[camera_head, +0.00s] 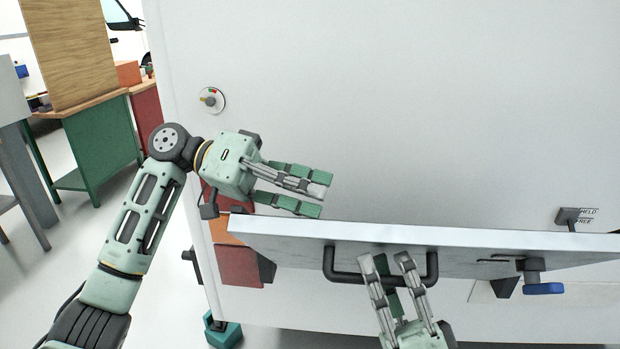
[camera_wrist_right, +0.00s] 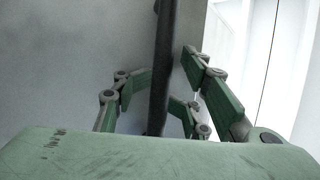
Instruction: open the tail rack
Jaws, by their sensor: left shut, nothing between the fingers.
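The tail rack (camera_head: 450,239) is a pale panel across the lower right of the head view, in front of the white rear wall. Its top edge slants slightly, and its black bar handle (camera_head: 345,277) is on the side facing me. My right gripper (camera_head: 386,262) is at this handle, its fingers curled in from both sides of the bar (camera_wrist_right: 161,70) in the right wrist view; part of the contact is hidden. My left gripper (camera_head: 318,196) is shut and empty, above the rack's left end. A blue-handled latch (camera_head: 543,288) is on the rack at right.
A small lever (camera_head: 569,215) sits on the wall by a HELD/FREE label. A round knob (camera_head: 210,100) with a red and green mark is at upper left. A green workbench (camera_head: 98,150) stands at far left. Red and orange blocks (camera_head: 236,265) are below my left gripper.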

